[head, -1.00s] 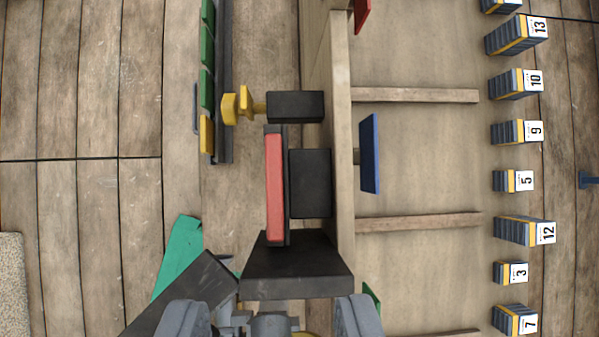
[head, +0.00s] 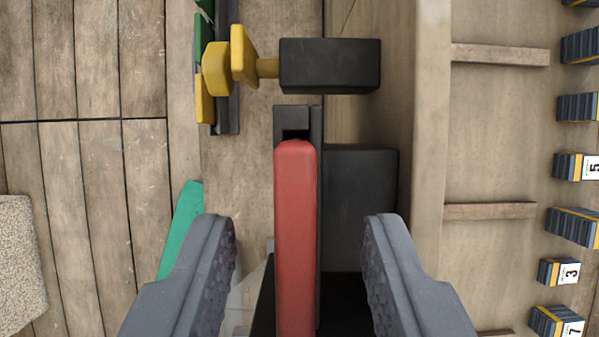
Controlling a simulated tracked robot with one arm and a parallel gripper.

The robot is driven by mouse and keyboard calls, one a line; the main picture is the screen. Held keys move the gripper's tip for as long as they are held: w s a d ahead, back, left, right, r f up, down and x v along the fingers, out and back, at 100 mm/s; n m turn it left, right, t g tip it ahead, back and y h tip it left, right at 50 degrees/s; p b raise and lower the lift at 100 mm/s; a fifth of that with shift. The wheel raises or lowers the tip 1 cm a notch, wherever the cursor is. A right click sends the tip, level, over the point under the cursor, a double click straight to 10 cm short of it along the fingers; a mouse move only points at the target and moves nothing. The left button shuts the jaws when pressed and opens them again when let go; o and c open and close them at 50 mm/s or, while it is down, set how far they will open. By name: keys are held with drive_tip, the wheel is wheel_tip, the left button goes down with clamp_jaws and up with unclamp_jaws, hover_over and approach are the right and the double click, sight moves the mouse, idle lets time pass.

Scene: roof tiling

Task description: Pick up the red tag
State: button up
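The red tag (head: 295,235) is a long red bar with a rounded end, seated against a black holder (head: 360,200). It runs down the middle of the head view to the bottom edge. My gripper (head: 302,235) is open, with one grey finger to the left of the tag and the other to the right, beyond part of the black holder. Neither finger appears to touch the tag. The lower end of the tag is cut off by the picture edge.
A yellow knob (head: 217,68) on a black block (head: 330,66) sits just above the tag. A green piece (head: 182,228) lies left of my left finger. A wooden beam (head: 431,120) runs along the right. Numbered tile stacks (head: 575,167) stand at far right.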

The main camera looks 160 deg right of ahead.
drive_tip(key=shift+w+a+f, duration=0.1)
drive_tip(key=shift+w+f, duration=0.15)
drive_tip(key=shift+f, duration=0.45)
clamp_jaws()
drive_tip(key=shift+r, duration=0.2)
wheel_tip(320, 180, up, 18)
drive_tip(key=b, duration=0.3)
drive_tip(key=shift+f, duration=0.15)
idle(0.5)
